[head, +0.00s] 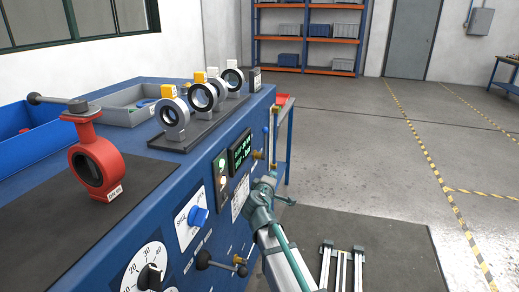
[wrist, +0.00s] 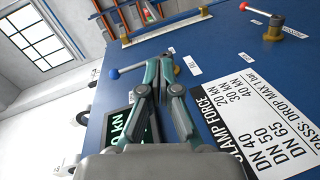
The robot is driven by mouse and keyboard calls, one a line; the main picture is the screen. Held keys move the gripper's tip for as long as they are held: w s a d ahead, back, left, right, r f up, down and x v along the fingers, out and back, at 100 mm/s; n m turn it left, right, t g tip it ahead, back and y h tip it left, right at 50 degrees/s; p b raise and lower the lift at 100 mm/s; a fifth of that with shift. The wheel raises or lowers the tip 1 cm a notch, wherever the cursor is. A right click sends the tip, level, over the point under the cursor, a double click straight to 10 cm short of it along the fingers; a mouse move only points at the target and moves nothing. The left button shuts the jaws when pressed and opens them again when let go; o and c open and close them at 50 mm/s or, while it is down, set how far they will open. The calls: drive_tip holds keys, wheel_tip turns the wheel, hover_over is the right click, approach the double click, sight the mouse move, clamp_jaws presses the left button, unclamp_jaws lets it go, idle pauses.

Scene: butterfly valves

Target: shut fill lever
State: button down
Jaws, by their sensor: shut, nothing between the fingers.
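A lever with a blue ball (wrist: 114,73) is on the blue panel in the wrist view; its rod runs right, behind my fingertips. In the head view its blue ball (head: 266,130) stands above a brass fitting (head: 258,155). A second lever with a red ball (wrist: 243,6) on a brass valve (wrist: 272,30) is at the upper right of the wrist view. My gripper (wrist: 166,57) is shut and empty at the blue-ball lever's pivot end; contact cannot be told. It also shows in the head view (head: 266,182).
The panel carries a green display (head: 240,152), a blue knob (head: 198,215), a black dial (head: 149,277) and a black-handled lever (head: 204,259). A red valve (head: 96,160) and several grey ring valves stand on the bench.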

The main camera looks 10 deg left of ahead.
sight(265, 141)
drive_tip(key=w+a+r+n+t+y, duration=0.1)
drive_tip(key=a+r+n+t+y, duration=0.1)
drive_tip(key=a+r+n, duration=0.2)
drive_tip(key=shift+a+r+n+y, duration=0.2)
drive_tip(key=shift+r+n+y, duration=0.1)
drive_tip(key=shift+r, duration=0.3)
drive_tip(key=shift+w, duration=0.15)
drive_tip(key=w+p, duration=0.1)
drive_tip(key=w, duration=1.3)
drive_tip(key=shift+a+p, duration=0.2)
drive_tip(key=shift+p, duration=0.15)
drive_tip(key=shift+a+r+p, duration=0.1)
drive_tip(key=shift+p, duration=0.4)
